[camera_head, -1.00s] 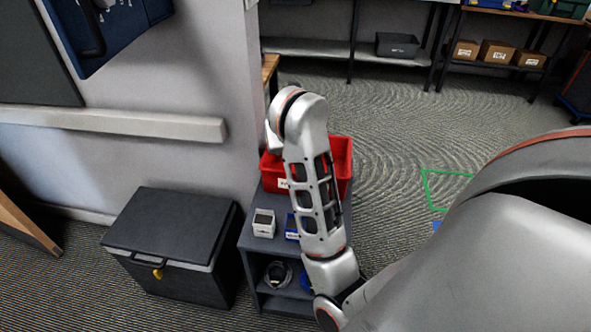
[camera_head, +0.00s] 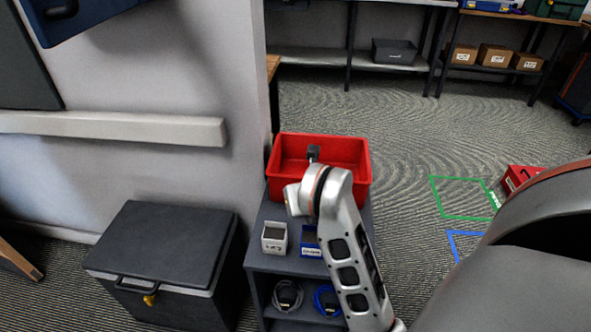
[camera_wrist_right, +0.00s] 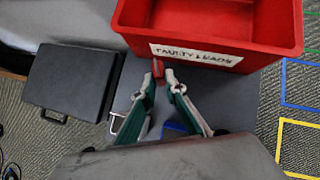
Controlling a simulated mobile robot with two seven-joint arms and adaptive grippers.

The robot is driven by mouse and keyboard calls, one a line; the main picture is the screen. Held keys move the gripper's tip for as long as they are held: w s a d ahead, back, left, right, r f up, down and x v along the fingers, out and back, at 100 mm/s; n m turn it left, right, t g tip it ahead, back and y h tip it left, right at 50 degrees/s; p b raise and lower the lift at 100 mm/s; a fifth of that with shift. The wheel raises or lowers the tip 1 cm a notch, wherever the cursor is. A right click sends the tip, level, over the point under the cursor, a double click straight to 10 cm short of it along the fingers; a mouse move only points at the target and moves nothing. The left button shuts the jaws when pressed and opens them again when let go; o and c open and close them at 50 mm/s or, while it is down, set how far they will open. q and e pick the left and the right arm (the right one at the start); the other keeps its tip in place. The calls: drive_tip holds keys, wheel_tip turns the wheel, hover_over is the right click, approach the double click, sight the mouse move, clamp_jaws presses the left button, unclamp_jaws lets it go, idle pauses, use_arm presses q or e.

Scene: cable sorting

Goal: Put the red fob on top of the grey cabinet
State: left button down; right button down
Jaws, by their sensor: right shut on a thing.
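The red fob (camera_wrist_right: 158,68) shows at the fingertips of my right gripper (camera_wrist_right: 165,80) in the right wrist view. The gripper is shut on it, and the fob is in front of the labelled wall of the red bin; I cannot tell whether they touch. The grey cabinet (camera_head: 255,262) stands against the wall end in the head view. Its bare top also shows below the bin in the right wrist view (camera_wrist_right: 235,112). In the head view my right wrist is over the cabinet and hides the fingers. My left gripper is in neither view.
The red bin (camera_head: 358,180), labelled "FAULTY LEADS", sits on the back of the cabinet top. A small white container (camera_head: 274,239) and a blue one (camera_head: 310,243) stand nearer the front. Coiled cables (camera_head: 287,295) lie below. A black box (camera_head: 165,250) stands left.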

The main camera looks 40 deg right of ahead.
wheel_tip(320, 180, down, 4)
drive_tip(key=shift+s+r+b, duration=0.1)
drive_tip(key=shift+b, duration=0.55)
drive_tip(key=c, duration=2)
unclamp_jaws()
drive_tip(key=shift+c, duration=0.2)
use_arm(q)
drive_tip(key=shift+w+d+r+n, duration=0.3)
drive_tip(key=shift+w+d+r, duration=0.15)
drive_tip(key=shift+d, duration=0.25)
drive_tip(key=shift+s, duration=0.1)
use_arm(e)
drive_tip(key=shift+r, duration=0.15)
